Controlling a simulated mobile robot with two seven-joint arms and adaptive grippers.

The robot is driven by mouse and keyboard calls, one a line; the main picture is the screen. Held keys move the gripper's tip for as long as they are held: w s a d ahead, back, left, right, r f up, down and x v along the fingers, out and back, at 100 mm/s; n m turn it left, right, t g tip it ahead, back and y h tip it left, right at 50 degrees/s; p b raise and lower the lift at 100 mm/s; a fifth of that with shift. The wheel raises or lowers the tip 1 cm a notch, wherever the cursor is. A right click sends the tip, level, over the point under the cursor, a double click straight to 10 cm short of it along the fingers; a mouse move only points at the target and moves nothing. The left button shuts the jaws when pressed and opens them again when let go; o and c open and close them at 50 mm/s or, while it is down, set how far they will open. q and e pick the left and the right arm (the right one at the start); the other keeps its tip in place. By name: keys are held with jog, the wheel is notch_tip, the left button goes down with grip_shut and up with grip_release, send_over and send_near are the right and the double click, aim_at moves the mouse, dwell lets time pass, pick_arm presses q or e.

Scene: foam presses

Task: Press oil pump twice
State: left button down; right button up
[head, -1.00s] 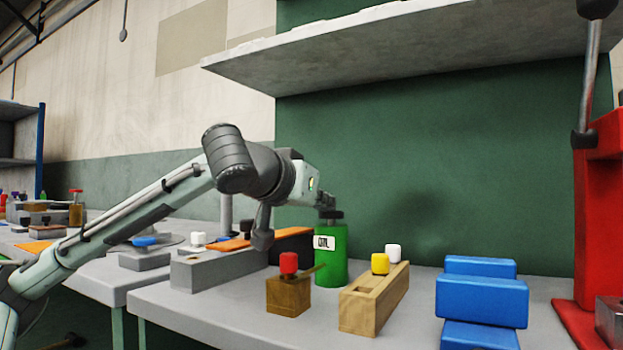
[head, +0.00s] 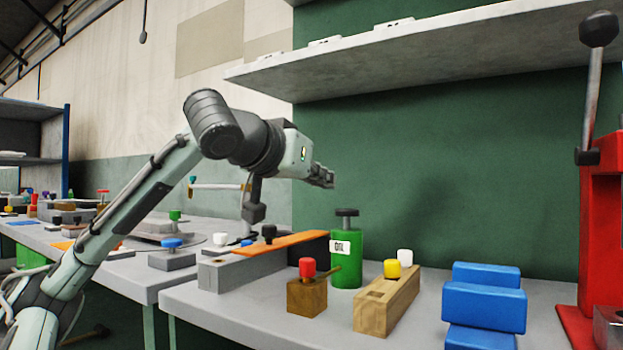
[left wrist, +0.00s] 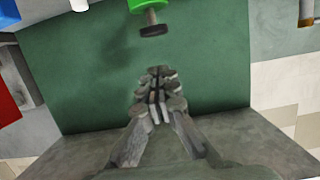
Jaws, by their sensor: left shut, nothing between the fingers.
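The oil pump is a green bottle (head: 346,259) with an OIL label and a dark pump head (head: 347,213) on a thin stem. It stands upright on the grey bench. My left gripper (head: 327,177) is shut and empty, above and a little left of the pump head, apart from it. In the left wrist view, the gripper (left wrist: 157,100) shows its closed fingers, and the pump head (left wrist: 153,30) and green bottle (left wrist: 143,4) show upside down at the top, clear of the fingertips. My right gripper is in neither view.
A wooden block with a red knob (head: 306,268) and a wooden block with yellow and white knobs (head: 388,300) stand in front of the bottle. Blue blocks (head: 484,305) and a red press (head: 600,230) are to the right. A shelf (head: 430,45) overhangs the bench.

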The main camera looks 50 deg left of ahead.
pick_arm(q)
jog(key=v, duration=0.3)
jog(key=shift+s+d, duration=0.1)
jog(key=shift+s, duration=0.15)
dwell(0.8)
